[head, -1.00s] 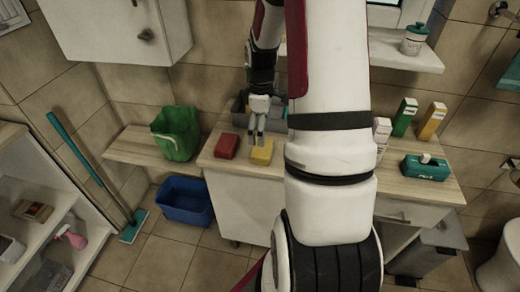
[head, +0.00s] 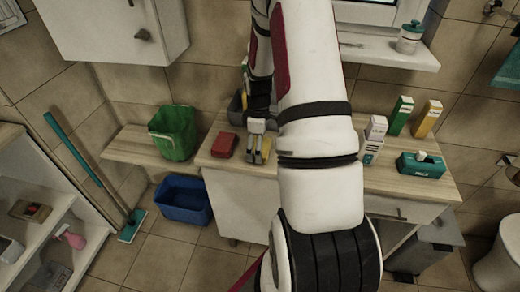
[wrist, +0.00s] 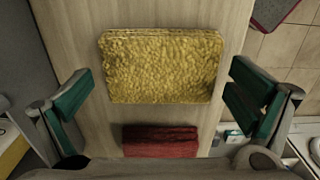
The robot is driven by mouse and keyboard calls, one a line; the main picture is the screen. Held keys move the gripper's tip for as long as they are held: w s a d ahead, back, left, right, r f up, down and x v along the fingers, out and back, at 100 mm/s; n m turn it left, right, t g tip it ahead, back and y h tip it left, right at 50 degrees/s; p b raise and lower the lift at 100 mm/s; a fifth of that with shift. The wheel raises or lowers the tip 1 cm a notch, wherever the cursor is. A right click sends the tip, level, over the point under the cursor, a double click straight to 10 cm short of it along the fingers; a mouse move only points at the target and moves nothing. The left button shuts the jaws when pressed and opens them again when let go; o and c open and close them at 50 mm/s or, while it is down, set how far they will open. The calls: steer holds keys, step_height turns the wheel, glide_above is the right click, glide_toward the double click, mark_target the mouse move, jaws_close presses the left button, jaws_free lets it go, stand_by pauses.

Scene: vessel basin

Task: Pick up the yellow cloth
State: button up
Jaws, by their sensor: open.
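The yellow cloth (wrist: 162,65) lies folded flat on the wooden counter in the wrist view, between and ahead of my open fingers. In the head view the yellow cloth (head: 266,149) is partly hidden by my gripper (head: 257,155), which is above it. My gripper (wrist: 160,108) shows in the wrist view with its green-padded fingers wide apart, one on each side of the cloth. Nothing is between the pads at their tips that I can see held.
A red folded cloth (head: 224,145) lies just left of the yellow one. A green bucket (head: 174,133) is on the lower shelf to the left. A tissue box (head: 421,165) and cartons (head: 400,115) stand at the right.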

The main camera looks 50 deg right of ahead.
steer(key=c, duration=0.9)
steer(key=shift+r, duration=0.1)
steer(key=shift+r, duration=0.55)
step_height(320, 180, up, 2)
steer(key=shift+r, duration=0.1)
steer(key=s+a, duration=0.2)
steer(key=s, duration=0.2)
steer(key=s+a+r, duration=0.1)
steer(key=s+a, duration=0.2)
steer(key=s, duration=0.2)
steer(key=s+a, duration=0.3)
steer(key=s, duration=0.1)
steer(key=shift+s+a+r, duration=0.15)
steer(key=shift+s+r, duration=0.15)
steer(key=shift+s, duration=0.1)
